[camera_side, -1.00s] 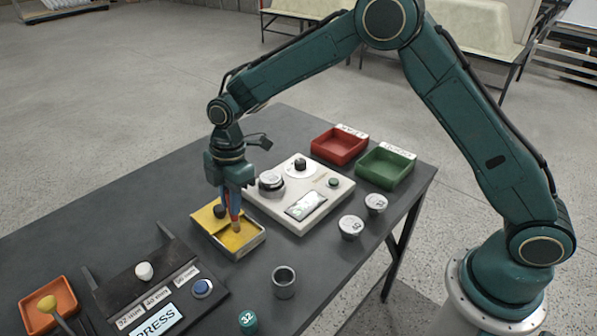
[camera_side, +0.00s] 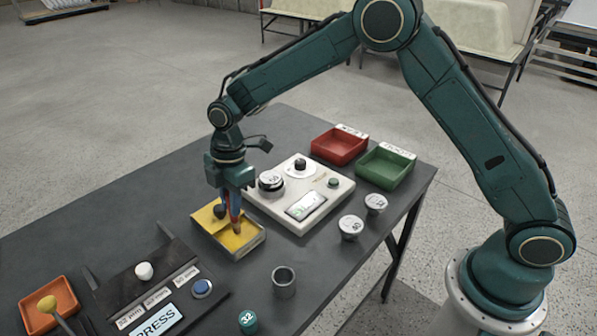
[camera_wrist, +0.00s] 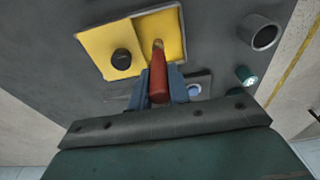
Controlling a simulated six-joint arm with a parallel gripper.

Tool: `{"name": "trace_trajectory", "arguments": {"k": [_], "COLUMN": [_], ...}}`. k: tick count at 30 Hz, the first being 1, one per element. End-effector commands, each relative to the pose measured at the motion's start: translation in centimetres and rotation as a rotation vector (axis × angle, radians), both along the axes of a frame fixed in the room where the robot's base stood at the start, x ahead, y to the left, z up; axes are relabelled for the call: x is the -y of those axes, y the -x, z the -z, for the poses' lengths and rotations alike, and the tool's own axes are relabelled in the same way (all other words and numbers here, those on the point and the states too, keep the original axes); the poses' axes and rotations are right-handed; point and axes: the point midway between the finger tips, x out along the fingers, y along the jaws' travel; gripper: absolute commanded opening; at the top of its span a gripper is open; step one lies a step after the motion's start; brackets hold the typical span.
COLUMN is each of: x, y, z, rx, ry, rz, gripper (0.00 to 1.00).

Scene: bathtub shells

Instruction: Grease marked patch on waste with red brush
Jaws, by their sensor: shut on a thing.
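My gripper (camera_side: 230,196) is shut on the red brush (camera_side: 235,213), held upright with its tip down. In the wrist view the red brush (camera_wrist: 158,76) sits between my fingers (camera_wrist: 158,92), and its bristles are at the yellow grease in the right part of an open tin. The yellow tin (camera_side: 250,249) stands on the table under my gripper, with a yellow lid-like part and a black knob (camera_wrist: 122,60) on its left. Whether the bristles touch the grease is hard to tell. Lidded round wastes (camera_side: 351,227) stand to the right; I cannot make out a marked patch on them.
A white tester (camera_side: 318,187) with a round part (camera_side: 271,182) on it is just right of the tin. Red (camera_side: 340,146) and green (camera_side: 385,168) trays stand behind. A press panel (camera_side: 150,290), an orange tray (camera_side: 62,296) and a metal cup (camera_side: 284,283) are in front.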

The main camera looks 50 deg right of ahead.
Motion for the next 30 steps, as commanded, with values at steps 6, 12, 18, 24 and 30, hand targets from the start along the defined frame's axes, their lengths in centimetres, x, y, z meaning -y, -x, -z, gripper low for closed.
{"name": "trace_trajectory", "arguments": {"k": [6, 12, 18, 24, 30], "x": [0.00, 0.00, 0.00, 0.00, 0.00], "y": [0.00, 0.00, 0.00, 0.00, 0.01], "z": [0.21, 0.38, 0.55, 0.64, 0.64], "rx": [0.000, 0.000, 0.000, 0.000, 0.000], "ry": [0.000, 0.000, 0.000, 0.000, 0.000], "rz": [0.000, 0.000, 0.000, 0.000, 0.000], "gripper": [0.00, 0.00, 0.00, 0.00, 0.00]}}
